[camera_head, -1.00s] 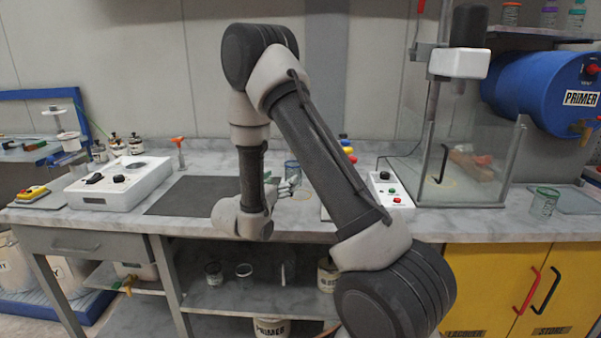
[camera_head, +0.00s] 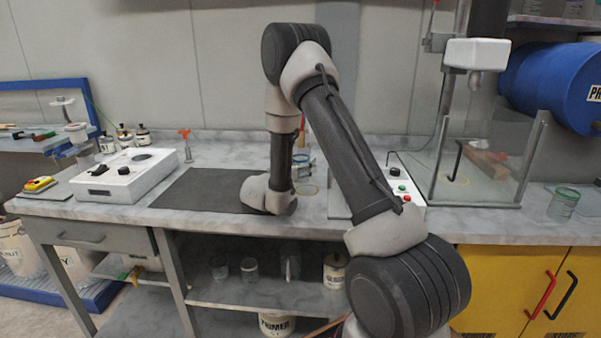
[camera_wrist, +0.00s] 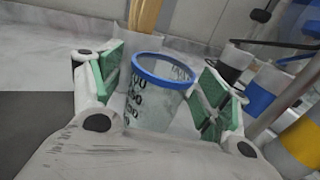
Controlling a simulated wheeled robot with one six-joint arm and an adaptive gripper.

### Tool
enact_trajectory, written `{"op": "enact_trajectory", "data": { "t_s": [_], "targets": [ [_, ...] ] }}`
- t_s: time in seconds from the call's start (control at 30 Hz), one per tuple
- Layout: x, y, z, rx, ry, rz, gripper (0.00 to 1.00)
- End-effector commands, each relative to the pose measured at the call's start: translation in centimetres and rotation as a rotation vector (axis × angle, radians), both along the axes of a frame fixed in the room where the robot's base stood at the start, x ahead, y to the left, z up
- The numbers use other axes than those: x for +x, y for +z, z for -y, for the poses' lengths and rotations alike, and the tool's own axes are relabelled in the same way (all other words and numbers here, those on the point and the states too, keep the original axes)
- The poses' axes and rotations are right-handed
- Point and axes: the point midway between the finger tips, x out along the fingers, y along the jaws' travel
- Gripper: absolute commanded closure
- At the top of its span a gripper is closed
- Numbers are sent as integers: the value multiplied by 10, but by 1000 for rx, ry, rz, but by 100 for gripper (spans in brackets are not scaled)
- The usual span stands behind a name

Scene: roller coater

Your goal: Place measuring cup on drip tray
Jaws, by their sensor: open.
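A clear measuring cup with a blue rim and dark markings stands between the fingers of my gripper (camera_wrist: 160,80) in the wrist view (camera_wrist: 152,100). My gripper is open, with a green-padded finger on each side of the cup. The left pad is close to the cup; I cannot tell whether it touches. The cup's base is hidden by my gripper. In the head view the cup (camera_head: 302,160) shows beside my forearm on the counter, and my fingers are mostly hidden. A flat grey tray (camera_head: 590,203) at the right counter edge may be the drip tray.
A green-rimmed cup (camera_head: 562,206) stands at the right. A glass-walled enclosure (camera_head: 500,180) and a button box (camera_head: 404,190) stand right of my arm. A dark mat (camera_head: 190,192) lies left. A holder with wooden sticks (camera_wrist: 143,40) is behind the cup.

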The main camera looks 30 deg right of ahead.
Motion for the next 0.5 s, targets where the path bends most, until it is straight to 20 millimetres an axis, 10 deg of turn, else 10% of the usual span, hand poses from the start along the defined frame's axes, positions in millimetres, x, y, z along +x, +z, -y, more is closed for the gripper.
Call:
{"op": "enact_trajectory", "data": {
  "t_s": [0.33,0.5],
  "targets": [
    [0,0,0,0,0,0,69],
    [0,0,0,0,0,0,73]
  ]
}}
